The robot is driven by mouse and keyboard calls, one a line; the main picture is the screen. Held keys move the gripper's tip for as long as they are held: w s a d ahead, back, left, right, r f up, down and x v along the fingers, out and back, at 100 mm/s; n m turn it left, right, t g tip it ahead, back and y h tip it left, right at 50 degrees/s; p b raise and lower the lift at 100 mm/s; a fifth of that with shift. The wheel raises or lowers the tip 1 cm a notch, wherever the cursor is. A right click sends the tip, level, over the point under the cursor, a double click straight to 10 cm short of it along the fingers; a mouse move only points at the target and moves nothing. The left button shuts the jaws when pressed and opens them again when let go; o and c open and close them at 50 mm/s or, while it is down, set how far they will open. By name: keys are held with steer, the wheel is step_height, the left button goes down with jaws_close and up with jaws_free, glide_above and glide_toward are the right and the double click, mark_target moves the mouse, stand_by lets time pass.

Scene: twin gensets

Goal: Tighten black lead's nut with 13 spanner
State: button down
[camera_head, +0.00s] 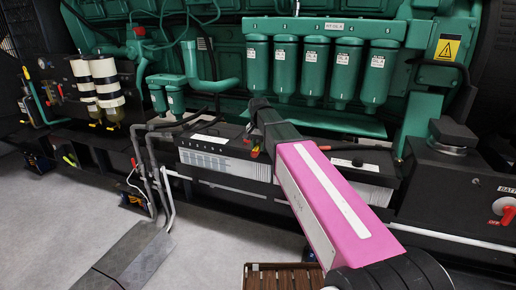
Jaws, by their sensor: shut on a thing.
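Two grey-sided batteries sit low in front of the green engine, a left battery (215,160) and a right battery (372,190). Black cable (200,118) runs by the left battery's top. A small red terminal piece (256,152) shows beside my arm. A dark fitting (357,162) sits on the right battery's top. My pink arm link crosses the middle and covers the space between the batteries. I cannot make out the 13 spanner or the black lead's nut.
Green filter canisters (315,70) hang above the batteries. A red battery switch (503,211) is at the right. Grey pipes (155,170) drop to a floor plate (125,255) at left. A brown slatted object (270,278) is at the bottom. Grey floor (225,235) is clear in front.

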steer(key=shift+r, duration=0.1)
steer(key=shift+r, duration=2.2)
